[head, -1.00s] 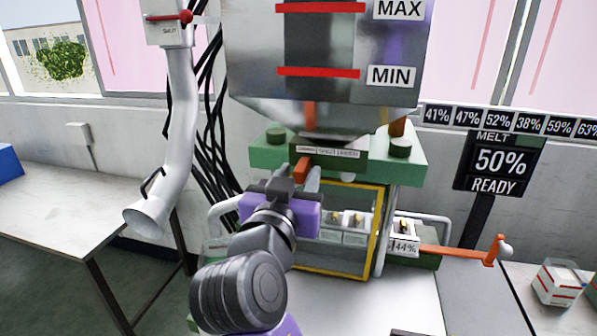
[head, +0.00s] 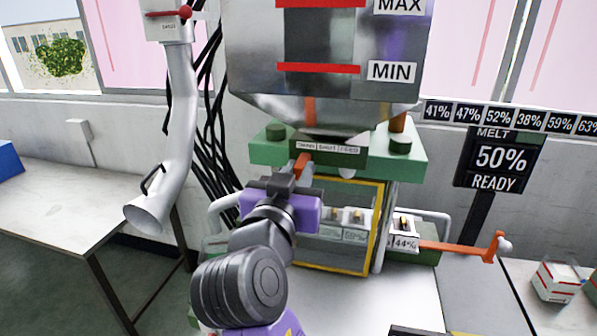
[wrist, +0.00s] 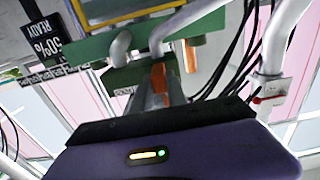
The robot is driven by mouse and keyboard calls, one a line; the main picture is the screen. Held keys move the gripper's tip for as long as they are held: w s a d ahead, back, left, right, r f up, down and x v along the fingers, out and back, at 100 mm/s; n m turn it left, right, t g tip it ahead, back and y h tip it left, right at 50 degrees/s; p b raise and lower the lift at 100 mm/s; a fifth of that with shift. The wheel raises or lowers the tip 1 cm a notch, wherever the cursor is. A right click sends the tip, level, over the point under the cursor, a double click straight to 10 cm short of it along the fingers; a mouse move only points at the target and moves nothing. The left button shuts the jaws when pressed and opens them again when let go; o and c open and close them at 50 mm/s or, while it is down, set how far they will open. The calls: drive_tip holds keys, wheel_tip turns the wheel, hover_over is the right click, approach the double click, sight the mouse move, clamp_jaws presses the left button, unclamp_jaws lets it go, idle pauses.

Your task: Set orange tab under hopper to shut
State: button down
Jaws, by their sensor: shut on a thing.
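The orange tab (head: 303,162) hangs below the label strip (head: 329,147) under the grey hopper (head: 330,103). It sits at the left part of the strip, whose words are too small to read surely. My gripper (head: 299,175) comes up from below and is shut on the tab. In the wrist view the tab (wrist: 158,75) shows between the tips of my gripper (wrist: 159,92). The fingers hide part of the tab.
A green block (head: 265,152) carries the strip. A yellow-framed window (head: 376,235) is just below, right of my gripper. A grey pipe (head: 178,130) hangs left. An orange lever (head: 460,249) sticks out right. Black cables (head: 205,150) run behind.

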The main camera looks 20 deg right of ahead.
idle(0.9)
drive_tip(key=s+d, duration=0.2)
drive_tip(key=d, duration=0.1)
drive_tip(key=shift+s, duration=0.15)
drive_tip(key=shift+d, duration=0.1)
drive_tip(key=c, duration=1.3)
unclamp_jaws()
drive_tip(key=b+v, duration=0.2)
drive_tip(key=v, duration=0.6)
